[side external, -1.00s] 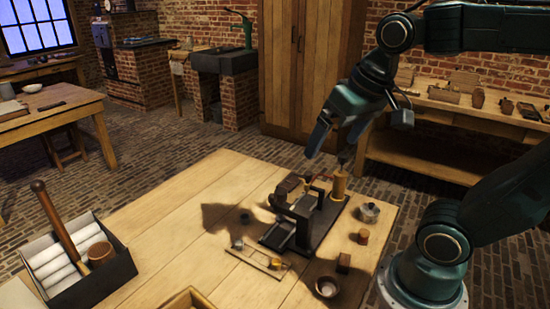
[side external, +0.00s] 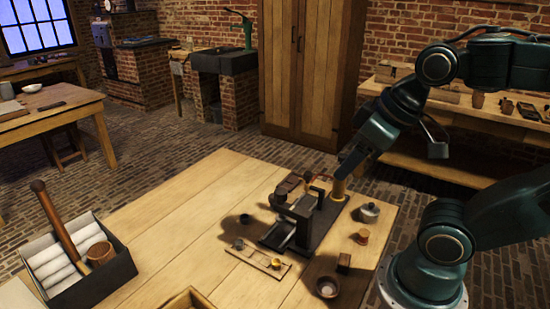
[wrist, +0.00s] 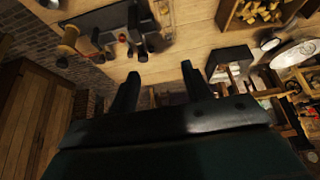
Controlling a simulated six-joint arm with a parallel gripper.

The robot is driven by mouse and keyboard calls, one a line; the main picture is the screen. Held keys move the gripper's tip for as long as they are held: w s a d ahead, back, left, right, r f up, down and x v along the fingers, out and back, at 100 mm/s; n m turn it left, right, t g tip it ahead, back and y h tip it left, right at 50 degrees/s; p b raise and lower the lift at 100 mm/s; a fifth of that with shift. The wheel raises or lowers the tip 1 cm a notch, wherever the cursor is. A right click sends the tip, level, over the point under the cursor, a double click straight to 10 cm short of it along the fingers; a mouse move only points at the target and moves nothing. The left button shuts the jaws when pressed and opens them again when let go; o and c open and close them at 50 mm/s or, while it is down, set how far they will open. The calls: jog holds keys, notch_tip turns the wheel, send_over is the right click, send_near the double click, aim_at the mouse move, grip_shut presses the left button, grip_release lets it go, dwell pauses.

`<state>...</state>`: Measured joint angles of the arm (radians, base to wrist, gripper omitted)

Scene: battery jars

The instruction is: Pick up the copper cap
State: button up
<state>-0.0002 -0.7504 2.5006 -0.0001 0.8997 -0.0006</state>
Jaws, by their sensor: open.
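A small copper-brown piece (side external: 361,237), which may be the copper cap, sits on the bench's right side, below the lidded metal pot, in the side view. It is too small to tell its shape surely. My gripper (side external: 345,168) is in the air above the far right of the bench, near the tall wooden cylinder. It is away from the copper-brown piece. In the wrist view my gripper (wrist: 159,82) shows two spread dark fingers with nothing between them. I cannot pick out the cap surely in the wrist view.
A dark stand (side external: 312,218) with a post is mid-bench, beside the wooden cylinder (side external: 339,187). The lidded pot (side external: 369,210), a brown block (side external: 344,262) and a round bowl (side external: 327,287) line the right side. A wooden rack (side external: 258,259) lies in front.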

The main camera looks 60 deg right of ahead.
jog(key=shift+w, duration=0.1)
jog(key=w+d+f+m+g, duration=0.35)
jog(key=w+d+m, duration=0.2)
jog(key=w, duration=0.65)
jog(key=w+d+f+m+g, duration=0.1)
jog(key=w+d+f, duration=0.2)
jog(key=d+f, duration=0.2)
jog(key=w+d+f+m+g, duration=0.1)
jog(key=w+d+f, duration=0.3)
jog(key=f, duration=0.4)
jog(key=shift+d+m, duration=0.4)
jog(key=shift+m, duration=0.35)
jog(key=shift+f, duration=0.1)
jog(key=shift+f, duration=4.2)
jog(key=shift+f, duration=0.1)
